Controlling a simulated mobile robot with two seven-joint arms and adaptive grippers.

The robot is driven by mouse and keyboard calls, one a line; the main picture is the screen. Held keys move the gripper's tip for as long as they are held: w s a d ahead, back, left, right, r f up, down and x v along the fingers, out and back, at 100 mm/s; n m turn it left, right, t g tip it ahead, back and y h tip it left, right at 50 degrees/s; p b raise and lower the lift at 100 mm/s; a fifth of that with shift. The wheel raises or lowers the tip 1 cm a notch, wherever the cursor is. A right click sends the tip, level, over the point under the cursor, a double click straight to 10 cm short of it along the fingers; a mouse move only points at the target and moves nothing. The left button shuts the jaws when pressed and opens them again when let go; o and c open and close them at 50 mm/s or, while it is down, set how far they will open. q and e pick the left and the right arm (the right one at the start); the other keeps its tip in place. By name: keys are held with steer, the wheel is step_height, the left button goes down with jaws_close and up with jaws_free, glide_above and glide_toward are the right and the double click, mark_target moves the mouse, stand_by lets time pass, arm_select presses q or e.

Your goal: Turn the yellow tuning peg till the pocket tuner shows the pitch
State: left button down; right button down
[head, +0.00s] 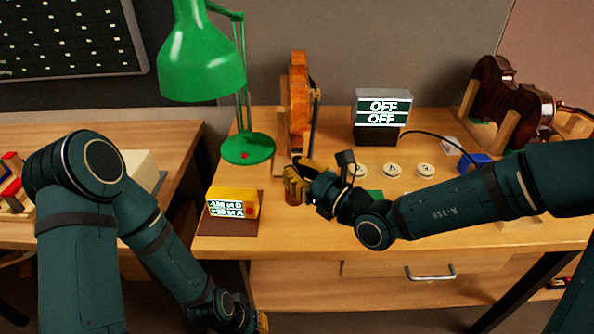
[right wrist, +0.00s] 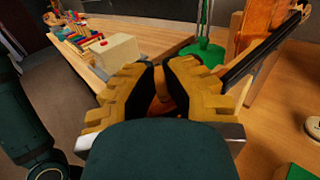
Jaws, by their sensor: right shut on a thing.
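A violin (head: 299,92) stands in a wooden holder on the bench, seen edge-on, its head end low and toward me. My right gripper (head: 297,181) is shut at that head end; its yellow fingers (right wrist: 163,88) close around the brown wood there in the right wrist view. The yellow tuning peg is hidden by the fingers. The yellow pocket tuner (head: 220,196) stands on a brown mat to the left, its lit screen showing two lines that seem to end in D and A; the figures are too small to read surely. My left gripper (head: 262,322) shows only a yellow tip at the bottom edge.
A green lamp (head: 247,150) stands left of the violin. A display box (head: 383,108) reads OFF twice, with white round pieces (head: 392,170) before it. A dark violin (head: 508,95) rests in a stand at right. The bench front (head: 330,240) is clear.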

steer(key=c, duration=1.3)
jaws_free()
steer(key=shift+a, duration=0.1)
steer(key=shift+c, duration=0.2)
steer(key=v, duration=0.7)
steer(key=shift+s+d, duration=0.15)
steer(key=shift+d, duration=0.1)
